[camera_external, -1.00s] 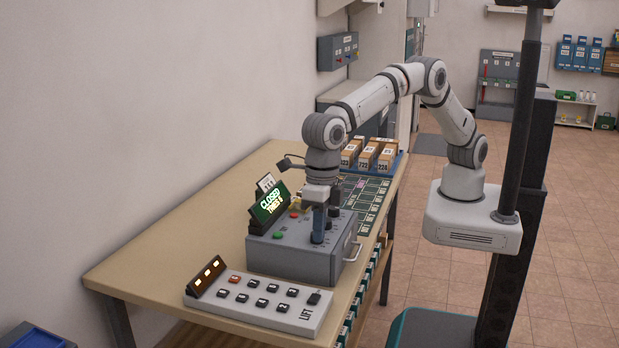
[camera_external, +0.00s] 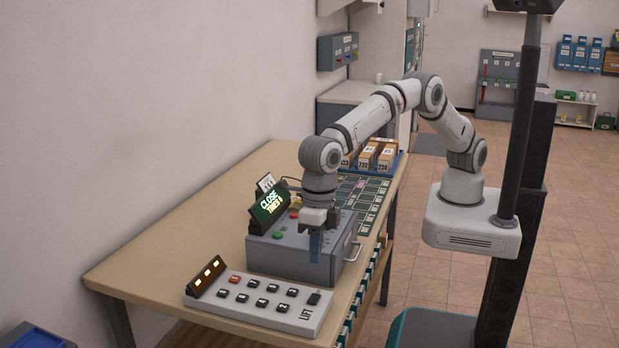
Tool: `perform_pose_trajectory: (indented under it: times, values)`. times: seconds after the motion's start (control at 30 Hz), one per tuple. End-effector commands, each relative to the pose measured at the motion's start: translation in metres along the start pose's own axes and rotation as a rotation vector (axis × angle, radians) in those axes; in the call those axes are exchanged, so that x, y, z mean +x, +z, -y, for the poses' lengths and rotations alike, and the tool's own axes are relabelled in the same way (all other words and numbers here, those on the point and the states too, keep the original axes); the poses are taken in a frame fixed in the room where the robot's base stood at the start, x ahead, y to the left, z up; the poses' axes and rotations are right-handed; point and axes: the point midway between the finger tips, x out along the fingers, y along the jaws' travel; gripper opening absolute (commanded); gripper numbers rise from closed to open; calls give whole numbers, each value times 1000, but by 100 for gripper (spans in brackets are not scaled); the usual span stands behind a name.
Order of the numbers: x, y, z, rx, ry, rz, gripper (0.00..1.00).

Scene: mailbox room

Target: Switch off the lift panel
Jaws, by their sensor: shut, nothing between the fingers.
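The lift panel (camera_external: 262,318) is a pale slanted box marked LIFT at the front of the table. It has several dark buttons, one red button (camera_external: 234,280), and a dark switch (camera_external: 314,299) at its right end. Its small display (camera_external: 207,277) shows several lit orange marks. My gripper (camera_external: 315,258) points down, shut and empty, in front of the grey control box (camera_external: 290,258), above and behind the right part of the lift panel. It appears apart from the panel.
The grey control box has a green button (camera_external: 278,235), a lit sign (camera_external: 269,207) and a side handle (camera_external: 353,243). Behind it are a dark grid mat (camera_external: 371,190) and several cartons (camera_external: 387,157). The table's left part (camera_external: 165,245) is clear.

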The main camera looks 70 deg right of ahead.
Motion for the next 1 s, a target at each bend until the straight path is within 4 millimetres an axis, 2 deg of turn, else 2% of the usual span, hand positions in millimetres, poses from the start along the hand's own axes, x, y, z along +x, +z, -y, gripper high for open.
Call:
perform_pose_trajectory:
  times: [0.2,0.43,0.6,1.0]
  values:
    - [48,-1,1,0,-4,-2,0]
    - [82,0,0,0,-3,-1,0]
    - [92,0,0,0,-1,-1,0]
    - [96,0,0,0,0,0,0]
